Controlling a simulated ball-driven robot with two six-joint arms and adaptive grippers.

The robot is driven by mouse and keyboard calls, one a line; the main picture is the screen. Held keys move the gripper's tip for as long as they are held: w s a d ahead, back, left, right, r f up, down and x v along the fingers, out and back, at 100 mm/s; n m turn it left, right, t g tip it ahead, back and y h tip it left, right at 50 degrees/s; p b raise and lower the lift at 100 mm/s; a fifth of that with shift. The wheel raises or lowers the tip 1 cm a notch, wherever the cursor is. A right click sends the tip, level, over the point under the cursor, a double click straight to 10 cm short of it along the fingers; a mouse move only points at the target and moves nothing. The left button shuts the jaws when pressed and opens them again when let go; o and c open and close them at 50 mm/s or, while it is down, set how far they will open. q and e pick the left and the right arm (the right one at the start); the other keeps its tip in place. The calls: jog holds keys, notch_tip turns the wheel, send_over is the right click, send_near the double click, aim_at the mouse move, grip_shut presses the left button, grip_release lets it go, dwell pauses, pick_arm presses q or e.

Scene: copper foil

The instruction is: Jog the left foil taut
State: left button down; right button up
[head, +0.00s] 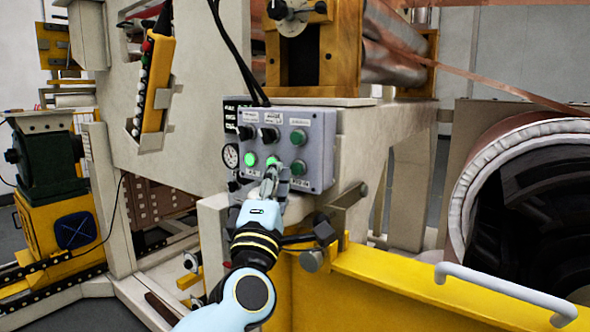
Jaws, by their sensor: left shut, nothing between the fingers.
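A grey control box (318,150) with several knobs and green buttons is mounted on the machine in the middle of the head view. A lit green button (250,159) is at its lower left, and a second lit green button (272,160) is just right of it. My left gripper (271,172) is shut and empty, with its fingertips at or just below the second button. I cannot tell whether they touch it. My right gripper is not in view.
A yellow pendant (157,84) hangs at the upper left. A pressure gauge (230,156) sits beside the box. A yellow guard (400,290) with a white handle (505,288) lies at lower right, before a large roll (480,165). Black cables hang above the box.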

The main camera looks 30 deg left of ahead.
pick_arm(q)
jog(key=shift+s+a+p, duration=0.2)
jog(key=shift+s+p, duration=0.15)
jog(key=shift+s, duration=2.2)
jog(key=s+d+f+m+g+h+b, duration=0.1)
jog(key=s+f+m+g+h+b, duration=0.2)
jog(key=f, duration=1.2)
jog(key=s+d+f+m+g+h+b, duration=0.15)
jog(key=f+m, duration=0.35)
jog(key=f, duration=1)
jog(key=s+f+m+g+h+b, duration=0.2)
jog(key=f+m+g+h, duration=0.15)
jog(key=f, duration=1.15)
jog(key=s+f+m+g+b, duration=0.1)
jog(key=s+f+m+g, duration=0.55)
jog(key=s+f, duration=1.3)
jog(key=s+a+f+m+g, duration=0.1)
jog(key=s+f+m+g, duration=0.1)
jog(key=s, duration=0.7)
jog(key=s+f+m+g, duration=0.3)
jog(key=s+f+g, duration=0.1)
jog(key=s, duration=0.5)
jog(key=shift+s+a+f, duration=0.35)
jog(key=shift+f, duration=0.45)
